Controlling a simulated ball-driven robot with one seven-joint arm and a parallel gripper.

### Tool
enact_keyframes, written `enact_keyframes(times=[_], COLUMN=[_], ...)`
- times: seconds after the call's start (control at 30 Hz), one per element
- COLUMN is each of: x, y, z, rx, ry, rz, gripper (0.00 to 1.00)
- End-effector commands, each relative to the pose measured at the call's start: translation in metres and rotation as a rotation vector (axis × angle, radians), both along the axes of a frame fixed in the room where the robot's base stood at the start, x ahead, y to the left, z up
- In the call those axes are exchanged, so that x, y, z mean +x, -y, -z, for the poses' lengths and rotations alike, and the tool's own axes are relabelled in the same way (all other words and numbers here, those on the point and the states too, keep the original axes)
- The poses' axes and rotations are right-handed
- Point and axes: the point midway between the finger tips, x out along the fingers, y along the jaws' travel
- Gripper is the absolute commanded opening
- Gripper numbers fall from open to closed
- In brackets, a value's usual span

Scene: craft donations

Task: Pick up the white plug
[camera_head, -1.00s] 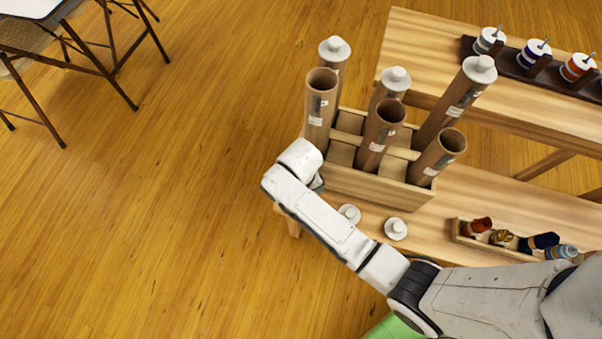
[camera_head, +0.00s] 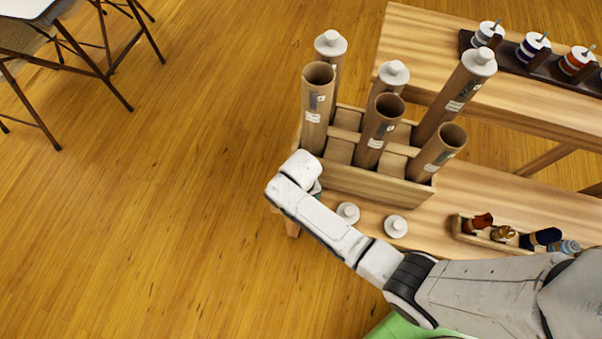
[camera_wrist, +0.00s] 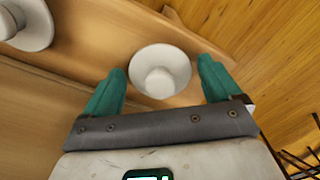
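In the wrist view, a round white plug (camera_wrist: 160,68) with a raised knob lies on the wood between the two green fingers of my gripper (camera_wrist: 162,70). The fingers are spread wide with a gap on each side of the plug. A second white plug (camera_wrist: 27,22) is cut off at the upper left. In the head view, two loose white plugs, the nearer one to my wrist (camera_head: 348,212) and another (camera_head: 396,226), lie on the low bench in front of the tube box. My gripper's fingers are hidden there behind my wrist.
A wooden box (camera_head: 375,187) holds several cardboard tubes; three have white caps and three are open-topped. The box stands right beside my wrist. Spools stand on the higher shelf (camera_head: 440,50). Open floor lies left.

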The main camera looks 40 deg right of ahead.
Motion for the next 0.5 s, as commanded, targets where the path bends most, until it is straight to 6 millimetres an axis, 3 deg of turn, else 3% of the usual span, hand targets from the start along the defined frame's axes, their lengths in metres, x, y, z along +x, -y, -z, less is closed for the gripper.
enact_keyframes(times=[0.5], x=[0.0], y=[0.0], z=[-0.0002], rx=[0.0], ry=[0.0], rz=[0.0], gripper=[0.43])
